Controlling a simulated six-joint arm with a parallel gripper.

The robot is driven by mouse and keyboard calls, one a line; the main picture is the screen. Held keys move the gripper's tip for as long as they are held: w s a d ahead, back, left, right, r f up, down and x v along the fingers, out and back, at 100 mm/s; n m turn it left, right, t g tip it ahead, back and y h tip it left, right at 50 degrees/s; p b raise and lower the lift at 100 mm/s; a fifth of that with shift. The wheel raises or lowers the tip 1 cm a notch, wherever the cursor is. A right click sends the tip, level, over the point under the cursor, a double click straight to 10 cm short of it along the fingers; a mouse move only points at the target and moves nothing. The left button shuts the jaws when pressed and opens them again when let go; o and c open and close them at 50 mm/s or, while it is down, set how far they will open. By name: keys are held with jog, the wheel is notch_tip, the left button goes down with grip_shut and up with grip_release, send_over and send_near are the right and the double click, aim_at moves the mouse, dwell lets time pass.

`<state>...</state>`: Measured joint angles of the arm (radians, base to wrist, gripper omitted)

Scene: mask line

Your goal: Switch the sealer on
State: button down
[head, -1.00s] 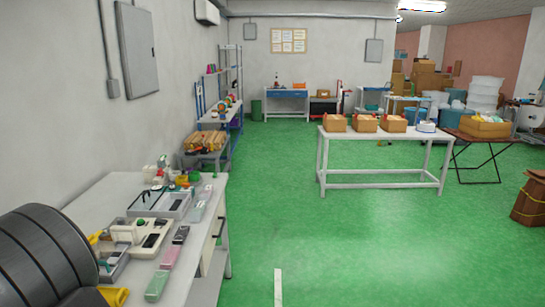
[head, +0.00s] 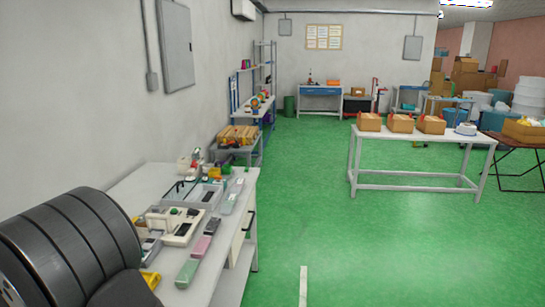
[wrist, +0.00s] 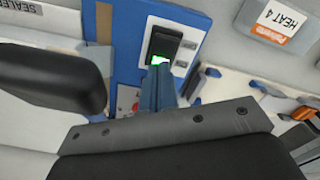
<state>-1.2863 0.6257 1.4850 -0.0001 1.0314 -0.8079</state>
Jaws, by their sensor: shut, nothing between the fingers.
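In the wrist view a black rocker switch (wrist: 170,43) sits on a blue panel (wrist: 128,65), tilted in the picture. A bright green patch shows at its lower end, right at my fingertips. My gripper (wrist: 158,70) is shut and empty, with its tips at or just in front of that end; I cannot tell whether they touch. A plate (wrist: 25,12) reading "SEALER" is at the upper left. A red part on the panel is partly hidden behind the fingers. I cannot make out the blue panel in the head view.
A dark rounded bar (wrist: 50,80) is close on the left. In the head view, a white bench (head: 140,182) holds several devices. Green floor (head: 320,230) is open to the right.

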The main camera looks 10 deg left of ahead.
jog(key=shift+r, duration=2.85)
